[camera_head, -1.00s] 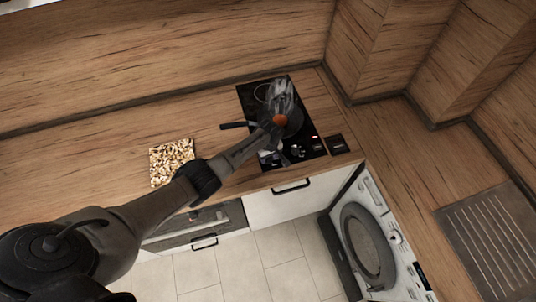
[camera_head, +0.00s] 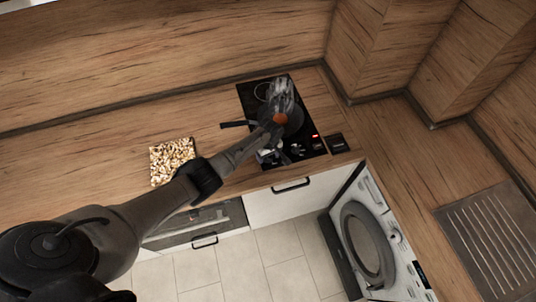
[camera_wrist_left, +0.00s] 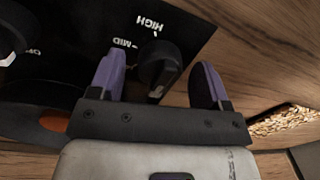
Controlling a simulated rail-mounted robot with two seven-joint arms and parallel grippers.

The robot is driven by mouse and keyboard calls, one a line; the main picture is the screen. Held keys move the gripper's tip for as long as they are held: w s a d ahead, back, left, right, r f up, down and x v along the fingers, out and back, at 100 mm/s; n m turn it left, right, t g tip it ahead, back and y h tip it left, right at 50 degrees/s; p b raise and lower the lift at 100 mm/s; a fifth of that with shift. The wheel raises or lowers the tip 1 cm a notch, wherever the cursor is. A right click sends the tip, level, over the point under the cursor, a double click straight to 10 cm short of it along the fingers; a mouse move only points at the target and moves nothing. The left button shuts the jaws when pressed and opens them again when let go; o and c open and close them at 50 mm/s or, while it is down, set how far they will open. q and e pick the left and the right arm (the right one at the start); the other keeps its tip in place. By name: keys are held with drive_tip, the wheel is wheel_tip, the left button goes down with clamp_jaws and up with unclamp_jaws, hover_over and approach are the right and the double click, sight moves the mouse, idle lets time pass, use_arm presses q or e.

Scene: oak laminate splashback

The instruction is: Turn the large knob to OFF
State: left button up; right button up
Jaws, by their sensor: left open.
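The large knob (camera_wrist_left: 158,68) is dark and sits on the black control panel of the cooktop (camera_head: 246,92). In the left wrist view it stands between the two fingers of my left gripper (camera_wrist_left: 158,82), with a gap visible on both sides. White HIGH and MID labels show beside it, and a partly cut-off label lies at the left. My left gripper also shows in the head view (camera_head: 272,156), low over the front of the cooktop; it is open. The knob is hard to make out there. My right gripper is out of view.
A dark pan with a handle (camera_head: 236,125) steams on the cooktop, with a round orange patch near it. A red light (camera_head: 315,136) glows on the panel. A speckled board (camera_head: 171,160) lies to the left. A washing machine (camera_head: 368,245) stands below right.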

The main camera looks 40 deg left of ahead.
use_arm(q)
drive_tip(key=shift+r, duration=0.1)
wheel_tip(320, 180, up, 14)
drive_tip(key=p, duration=0.2)
drive_tip(key=shift+w+f, duration=0.2)
drive_tip(key=shift+w, duration=0.2)
drive_tip(key=shift+d, duration=0.1)
idle(0.3)
